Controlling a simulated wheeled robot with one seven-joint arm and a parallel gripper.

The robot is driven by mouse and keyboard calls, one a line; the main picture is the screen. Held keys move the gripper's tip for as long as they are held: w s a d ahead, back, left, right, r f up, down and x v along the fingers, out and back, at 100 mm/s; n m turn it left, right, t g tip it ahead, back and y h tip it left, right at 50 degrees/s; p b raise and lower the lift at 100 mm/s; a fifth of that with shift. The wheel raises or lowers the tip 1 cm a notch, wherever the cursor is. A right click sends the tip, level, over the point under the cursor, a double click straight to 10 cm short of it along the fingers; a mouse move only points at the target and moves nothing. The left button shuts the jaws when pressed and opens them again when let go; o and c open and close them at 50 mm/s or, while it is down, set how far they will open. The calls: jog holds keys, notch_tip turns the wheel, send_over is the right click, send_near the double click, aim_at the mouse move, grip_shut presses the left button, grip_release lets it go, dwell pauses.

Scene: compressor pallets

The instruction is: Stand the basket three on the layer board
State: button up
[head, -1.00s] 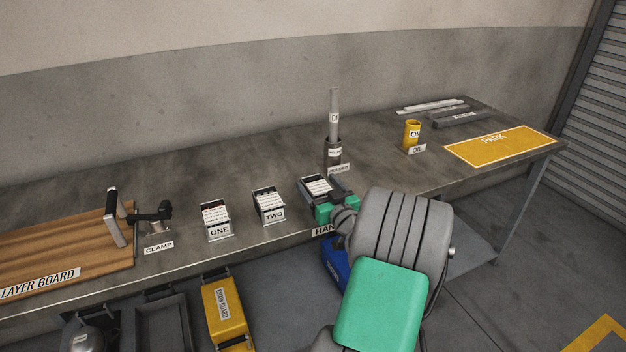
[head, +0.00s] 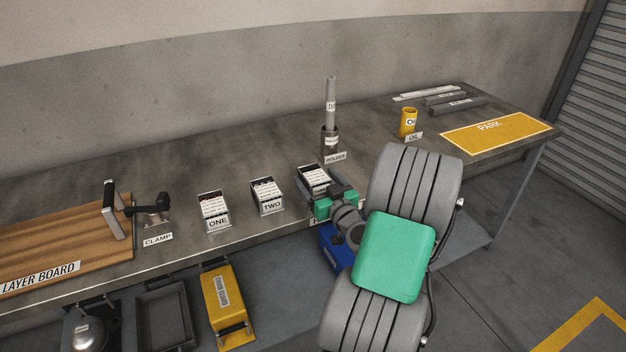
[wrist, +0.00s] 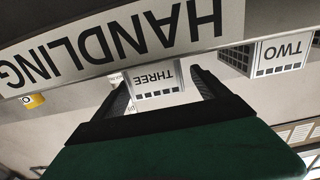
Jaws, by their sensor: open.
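Basket three (head: 313,179) is a small grey bin with white cards on the workbench, right of basket two. In the wrist view, which is upside down, its "THREE" label (wrist: 154,78) shows between my fingers. My gripper (head: 330,197) is at the basket's front, open, with one finger to each side in the wrist view (wrist: 163,90). I cannot tell if the fingers touch it. The layer board (head: 70,240) is a wooden board at the bench's left end, partly cut off by the picture edge. My gripper hides the basket's lower front in the head view.
Basket one (head: 214,212) and basket two (head: 267,197) stand left of basket three. A clamp (head: 152,212) and an upright handle (head: 112,210) are by the board's right edge. A holder (head: 330,140) with a rod stands behind basket three. The "HANDLING" strip (wrist: 125,40) looms close in the wrist view.

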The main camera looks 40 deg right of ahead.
aim_at(307, 166)
jog(key=p+x, duration=0.1)
jog(key=x, duration=0.4)
jog(key=shift+w+d+f, duration=0.15)
jog(key=shift+w+d, duration=0.05)
jog(key=shift+c, duration=0.4)
grip_shut()
